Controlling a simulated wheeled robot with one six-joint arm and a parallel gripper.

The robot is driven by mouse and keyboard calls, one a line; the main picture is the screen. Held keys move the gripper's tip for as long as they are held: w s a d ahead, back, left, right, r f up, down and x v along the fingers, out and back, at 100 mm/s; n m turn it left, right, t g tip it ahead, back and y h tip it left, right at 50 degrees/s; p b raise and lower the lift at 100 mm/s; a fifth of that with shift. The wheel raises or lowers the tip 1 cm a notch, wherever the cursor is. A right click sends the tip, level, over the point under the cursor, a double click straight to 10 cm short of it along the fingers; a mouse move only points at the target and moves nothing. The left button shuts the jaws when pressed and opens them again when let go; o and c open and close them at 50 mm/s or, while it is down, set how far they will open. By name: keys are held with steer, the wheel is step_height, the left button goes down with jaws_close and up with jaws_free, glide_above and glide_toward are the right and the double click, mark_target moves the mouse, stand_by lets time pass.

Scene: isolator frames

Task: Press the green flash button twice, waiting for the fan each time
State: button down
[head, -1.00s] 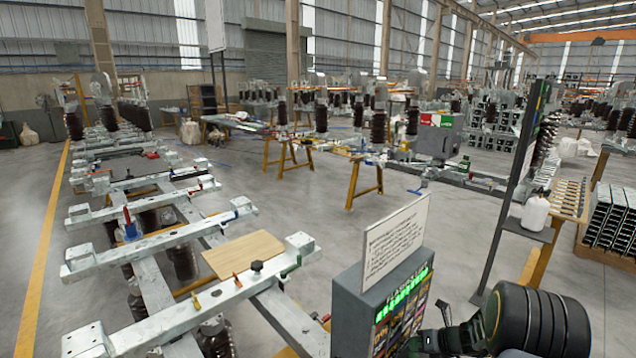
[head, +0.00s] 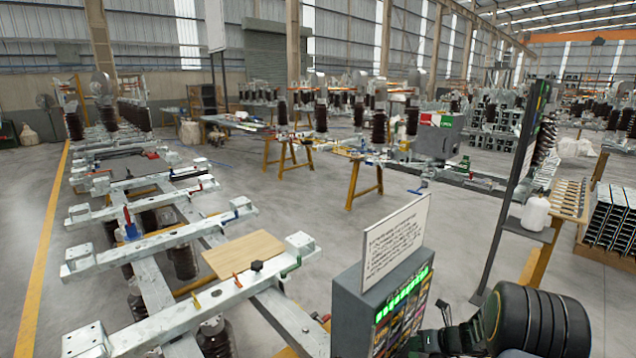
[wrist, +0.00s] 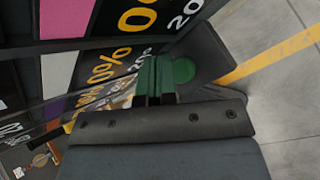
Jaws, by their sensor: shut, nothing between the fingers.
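A dark grey cabinet (head: 350,305) stands at the front right in the head view. It has a white text sign on top, a green light strip (head: 404,294) and a panel of coloured pictures. In the wrist view a round green button (wrist: 183,70) lies on a dark face. My gripper (wrist: 155,75) has its green fingers shut and empty. The fingertips overlap the left side of the button in the picture. I cannot tell whether they touch it or press it. In the head view my gripper (head: 445,312) shows only in part beside the cabinet.
A metal frame with cross beams (head: 170,250) fills the left, with a wooden board (head: 243,254) on it. A dark post with a shelf (head: 528,232) and a white bottle (head: 536,214) stands right of the cabinet. The grey floor between is open.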

steer(key=shift+f, duration=0.1)
stand_by(0.3)
steer(key=shift+f, duration=0.35)
steer(key=shift+f+b, duration=0.6)
steer(key=shift+b, duration=0.05)
stand_by(0.7)
steer(key=shift+r, duration=0.2)
steer(key=shift+r+p, duration=0.9)
steer(key=shift+p, duration=0.1)
step_height(320, 180, up, 6)
steer(key=p, duration=0.5)
stand_by(0.4)
